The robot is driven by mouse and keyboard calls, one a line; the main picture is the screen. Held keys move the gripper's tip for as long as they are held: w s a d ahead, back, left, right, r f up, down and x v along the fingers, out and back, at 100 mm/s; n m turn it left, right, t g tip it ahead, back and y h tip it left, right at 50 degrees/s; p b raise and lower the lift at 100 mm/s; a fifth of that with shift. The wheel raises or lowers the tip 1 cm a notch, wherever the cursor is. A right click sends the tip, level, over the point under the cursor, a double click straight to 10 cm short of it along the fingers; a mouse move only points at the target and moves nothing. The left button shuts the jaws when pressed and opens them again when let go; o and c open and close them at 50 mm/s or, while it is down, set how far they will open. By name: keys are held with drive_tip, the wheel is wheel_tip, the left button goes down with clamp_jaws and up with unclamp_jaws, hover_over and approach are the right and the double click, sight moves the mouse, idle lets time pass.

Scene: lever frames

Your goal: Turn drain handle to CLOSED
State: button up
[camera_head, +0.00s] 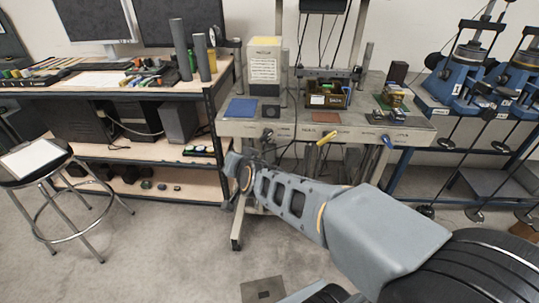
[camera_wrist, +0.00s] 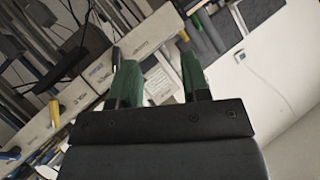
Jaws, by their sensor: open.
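Three lever handles stick out from the front face of a grey bench: a black one (camera_head: 267,136) at left, a yellow one (camera_head: 326,138) in the middle and a blue one (camera_head: 388,141) at right. Small labels beside them are too small to read, so I cannot tell which is the drain handle. In the wrist view, my gripper (camera_wrist: 158,70) is open, with green fingers apart and nothing between them. The black handle (camera_wrist: 116,57) shows just past the left fingertip. The yellow handle (camera_wrist: 54,108) and blue handle (camera_wrist: 10,153) lie farther left.
The bench (camera_head: 310,128) carries a blue mat (camera_head: 241,108), a box with a paper sheet (camera_head: 264,70) and a dark bin (camera_head: 328,96). A wooden-shelved workbench (camera_head: 100,92) and a stool (camera_head: 52,170) stand at left. Blue machines (camera_head: 455,80) stand at right. Floor in front is open.

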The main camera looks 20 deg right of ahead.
drive_tip(key=w+d+f+m+t+h+b, duration=0.2)
drive_tip(key=w+d+f+m+h+b, duration=0.1)
drive_tip(key=f+m+b, duration=0.1)
drive_tip(key=m+h+b, duration=0.3)
drive_tip(key=m+h, duration=0.2)
drive_tip(key=h, duration=0.1)
approach(266, 137)
drive_tip(key=shift+t, duration=0.4)
drive_tip(key=x, duration=0.3)
drive_tip(key=b+x, duration=0.1)
drive_tip(key=x, duration=0.6)
drive_tip(key=shift+w+d+f+b, duration=0.15)
drive_tip(key=shift+f+b, duration=0.2)
drive_tip(key=c, duration=0.7)
